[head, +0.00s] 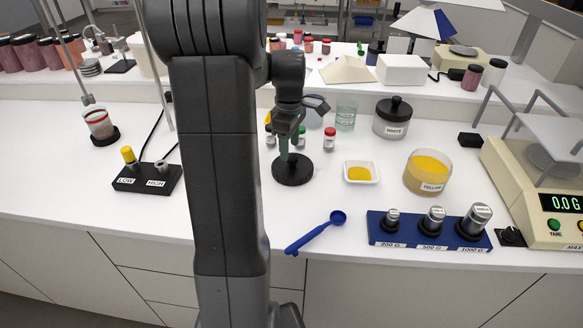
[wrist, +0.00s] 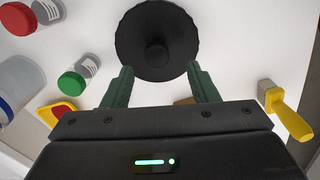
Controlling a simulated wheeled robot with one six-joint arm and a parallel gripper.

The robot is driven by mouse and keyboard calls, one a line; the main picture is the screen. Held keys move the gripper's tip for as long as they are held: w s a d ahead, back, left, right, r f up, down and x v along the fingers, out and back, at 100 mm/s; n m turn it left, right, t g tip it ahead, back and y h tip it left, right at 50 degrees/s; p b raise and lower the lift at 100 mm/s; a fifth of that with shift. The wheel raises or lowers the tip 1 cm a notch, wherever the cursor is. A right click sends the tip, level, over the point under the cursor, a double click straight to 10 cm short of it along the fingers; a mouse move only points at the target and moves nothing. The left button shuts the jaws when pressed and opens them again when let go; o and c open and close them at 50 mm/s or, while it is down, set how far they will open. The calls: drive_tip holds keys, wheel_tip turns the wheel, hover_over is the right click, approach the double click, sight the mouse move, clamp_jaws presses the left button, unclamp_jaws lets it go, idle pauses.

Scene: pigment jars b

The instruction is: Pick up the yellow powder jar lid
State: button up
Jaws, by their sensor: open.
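The yellow powder jar (head: 428,174) stands open on the white bench, right of centre, with yellow powder inside and a YELLOW label. A round black lid with a central knob (head: 293,172) lies flat on the bench to its left. My gripper (head: 290,150) is pointing down over this lid, and its arm hides part of the bench to the left. In the wrist view the lid (wrist: 157,25) lies just beyond the green fingertips (wrist: 160,72), with its knob roughly centred between them. The fingers are apart and empty. I cannot tell whether they touch the knob.
A white dish of yellow powder (head: 360,173) sits between lid and jar. A blue scoop (head: 318,232) lies in front. Small capped bottles (head: 329,139), a beaker (head: 345,116) and the WHITE jar (head: 393,120) stand behind. Weights in a blue rack (head: 430,230) and a scale (head: 540,190) are right.

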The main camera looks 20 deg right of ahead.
sight(292, 156)
drive_tip(key=f, duration=0.4)
drive_tip(key=shift+d+f, duration=0.25)
drive_tip(key=shift+f, duration=0.15)
drive_tip(key=c, duration=1.1)
drive_tip(key=shift+o, duration=0.2)
